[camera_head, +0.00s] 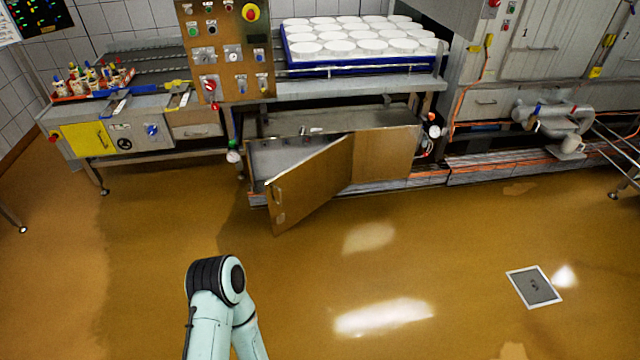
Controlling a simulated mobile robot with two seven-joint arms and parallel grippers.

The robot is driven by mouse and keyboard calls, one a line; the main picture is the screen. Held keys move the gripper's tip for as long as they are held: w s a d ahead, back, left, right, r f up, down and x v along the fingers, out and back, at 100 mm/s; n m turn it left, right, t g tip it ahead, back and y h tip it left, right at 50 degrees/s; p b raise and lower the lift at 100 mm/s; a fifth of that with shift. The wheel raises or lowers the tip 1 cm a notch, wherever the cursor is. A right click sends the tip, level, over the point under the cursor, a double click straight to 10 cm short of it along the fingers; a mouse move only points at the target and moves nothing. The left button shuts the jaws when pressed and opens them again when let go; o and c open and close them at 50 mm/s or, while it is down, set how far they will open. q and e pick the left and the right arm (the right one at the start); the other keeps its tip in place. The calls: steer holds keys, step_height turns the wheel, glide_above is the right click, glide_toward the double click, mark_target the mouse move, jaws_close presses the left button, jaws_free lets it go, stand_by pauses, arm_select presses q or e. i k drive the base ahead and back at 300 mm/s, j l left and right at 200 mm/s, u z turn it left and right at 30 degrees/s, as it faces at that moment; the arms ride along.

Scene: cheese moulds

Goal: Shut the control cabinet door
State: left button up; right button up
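A low cabinet (385,157) stands under the bench at the centre. Its brown door (312,183) is open. The door swings out toward me from its right edge, and its free edge is at the left, over the floor. A small handle (278,194) is near that free edge. The left part of the cabinet's grey inside (275,155) shows behind the door. One of my arms rises from the bottom edge, left of centre, with only its upper links visible and apart from the door. Neither gripper is in view.
A brown control panel (225,52) with buttons stands above the cabinet's left side. A blue tray (292,62) of white moulds sits on the bench. A yellow-fronted counter (85,140) is at the left. The floor before the door is clear, with a drain cover (534,287) at right.

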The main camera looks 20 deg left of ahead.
mark_target(293, 194)
steer(key=i+j, duration=1.75)
steer(key=i+l+z, duration=0.05)
steer(key=i, duration=0.05)
